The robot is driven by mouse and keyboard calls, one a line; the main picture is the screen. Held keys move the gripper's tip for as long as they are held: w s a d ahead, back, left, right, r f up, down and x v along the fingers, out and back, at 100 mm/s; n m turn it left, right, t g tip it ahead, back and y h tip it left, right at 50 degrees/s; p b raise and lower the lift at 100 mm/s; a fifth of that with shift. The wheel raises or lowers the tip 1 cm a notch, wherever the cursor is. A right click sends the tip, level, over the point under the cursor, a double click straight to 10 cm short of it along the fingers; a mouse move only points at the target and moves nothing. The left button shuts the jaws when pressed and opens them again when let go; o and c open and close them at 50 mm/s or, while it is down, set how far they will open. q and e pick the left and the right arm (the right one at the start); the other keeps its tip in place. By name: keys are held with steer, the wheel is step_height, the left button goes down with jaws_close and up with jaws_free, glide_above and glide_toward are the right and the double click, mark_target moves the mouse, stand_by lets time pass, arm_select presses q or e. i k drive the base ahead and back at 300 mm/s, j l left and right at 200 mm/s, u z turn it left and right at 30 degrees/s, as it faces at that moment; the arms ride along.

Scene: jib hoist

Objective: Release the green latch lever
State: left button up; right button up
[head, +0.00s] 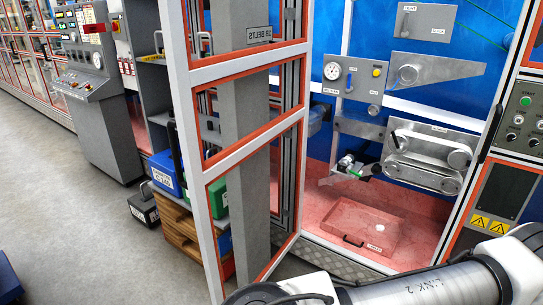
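A small thin green part (355,174) shows inside the open cabinet bay, at the lower left of a grey metal plate assembly. It looks like a lever, but it is too small to tell its exact shape or position. Dark and white fittings (346,160) sit right beside it. A white and grey link of my own arm crosses the bottom right of the head view. Neither of my grippers can be seen.
An orange-edged door frame (207,165) with a grey post (245,140) stands left of the bay. A red transparent tray (362,232) lies on the bay's red floor. A control panel (522,117) is at right. Grey floor (90,230) is open at left.

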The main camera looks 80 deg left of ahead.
mark_target(348, 169)
steer(key=u, duration=2.15)
steer(key=i+z, duration=0.3)
steer(key=i, duration=0.3)
steer(key=i+j+z, duration=0.1)
steer(key=i+z, duration=0.25)
steer(key=i, duration=0.2)
steer(key=i+j+z, duration=0.3)
steer(key=i, duration=0.25)
steer(key=i+l, duration=0.05)
